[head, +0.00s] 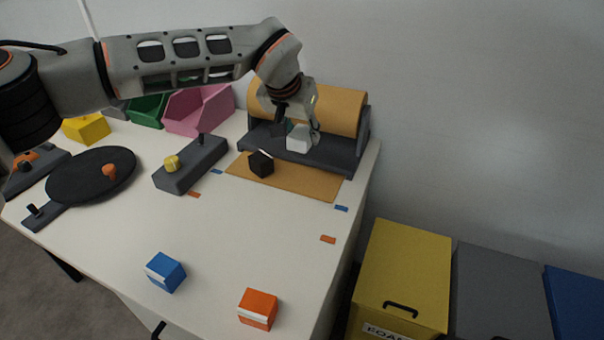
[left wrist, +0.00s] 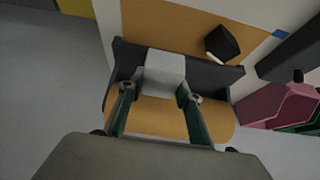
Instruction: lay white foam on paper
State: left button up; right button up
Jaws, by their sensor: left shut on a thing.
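My left gripper (head: 300,130) is shut on the white foam block (head: 299,141). It holds the block in front of the brown paper roll (head: 338,108), near the roll's dark stand. In the left wrist view the white foam (left wrist: 164,70) sits between the two fingertips (left wrist: 160,93). A flat sheet of brown paper (head: 305,186) lies on the table in front of the stand. A black block (head: 260,164) with a light stripe rests on the paper; it also shows in the left wrist view (left wrist: 222,44). I cannot tell the foam's exact height. My right gripper is not in view.
Blue (head: 166,272) and orange (head: 258,309) blocks stand at the front. A grey fixture with a yellow knob (head: 171,163), a black turntable (head: 92,175), and green and pink bins (head: 199,110) are to the left. Yellow (head: 405,265) and grey (head: 498,290) boxes stand beyond the right edge.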

pick_arm(q)
send_over(305, 178)
jog(key=s, duration=0.2)
jog(key=f, duration=0.7)
jog(key=shift+w+a+f+b, duration=0.15)
jog(key=shift+a+f+b, duration=0.1)
jog(key=shift+a+b, duration=0.15)
notch_tip(305, 178, down, 4)
jog(key=shift+r+b, duration=0.1)
jog(key=shift+b, duration=0.2)
jog(key=shift+f, duration=0.35)
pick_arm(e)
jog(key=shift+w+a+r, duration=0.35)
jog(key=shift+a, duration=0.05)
pick_arm(q)
jog(key=o, duration=0.8)
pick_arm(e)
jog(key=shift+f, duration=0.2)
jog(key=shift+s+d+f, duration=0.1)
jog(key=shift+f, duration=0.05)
